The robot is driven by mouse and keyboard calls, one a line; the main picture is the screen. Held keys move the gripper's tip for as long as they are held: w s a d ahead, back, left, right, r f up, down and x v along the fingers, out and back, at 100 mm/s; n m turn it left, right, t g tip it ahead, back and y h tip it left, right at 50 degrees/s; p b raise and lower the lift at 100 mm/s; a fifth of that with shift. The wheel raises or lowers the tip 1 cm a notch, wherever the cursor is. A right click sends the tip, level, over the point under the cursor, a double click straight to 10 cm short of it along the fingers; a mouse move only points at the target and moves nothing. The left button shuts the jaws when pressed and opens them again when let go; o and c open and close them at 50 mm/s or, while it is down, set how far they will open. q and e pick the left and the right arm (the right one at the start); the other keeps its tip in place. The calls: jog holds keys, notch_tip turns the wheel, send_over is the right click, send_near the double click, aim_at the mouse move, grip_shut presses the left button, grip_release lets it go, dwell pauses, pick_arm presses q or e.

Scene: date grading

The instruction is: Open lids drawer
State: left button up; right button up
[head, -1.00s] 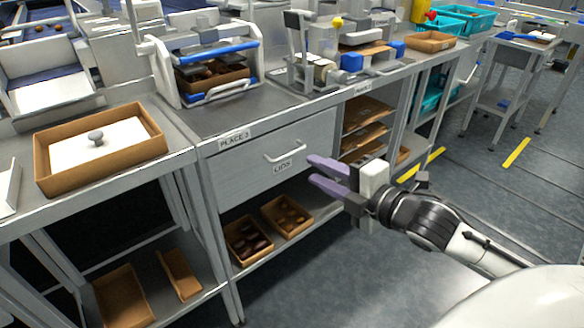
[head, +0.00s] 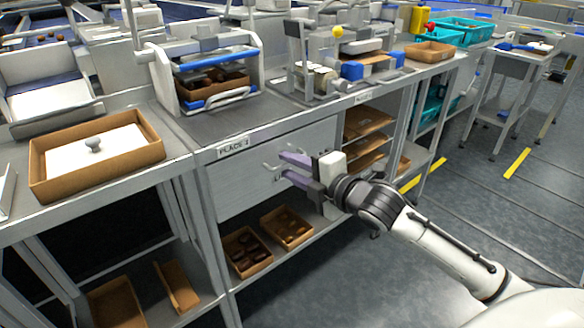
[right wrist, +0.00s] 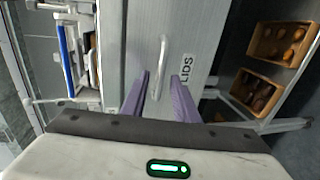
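The lids drawer (head: 240,182) is a grey front under the bench top, and it looks closed. Its pale bar handle (right wrist: 161,62) and the LIDS label (right wrist: 186,68) show in the right wrist view. In the head view my gripper partly covers the label. My right gripper (head: 288,168) has purple fingers and is open and empty. Its fingertips point at the drawer front, and in the right wrist view the handle lies ahead between them, seemingly just beyond the tips. My left gripper is not in view.
Below the drawer, a shelf holds two boxes of dates (head: 246,252). Right of it are shelves with cardboard trays (head: 368,122). A press-like device (head: 205,75) stands on the bench top. A cardboard box with a white knobbed lid (head: 95,160) sits at left. The floor in front is clear.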

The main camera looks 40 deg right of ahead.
grip_shut()
dwell(1.4)
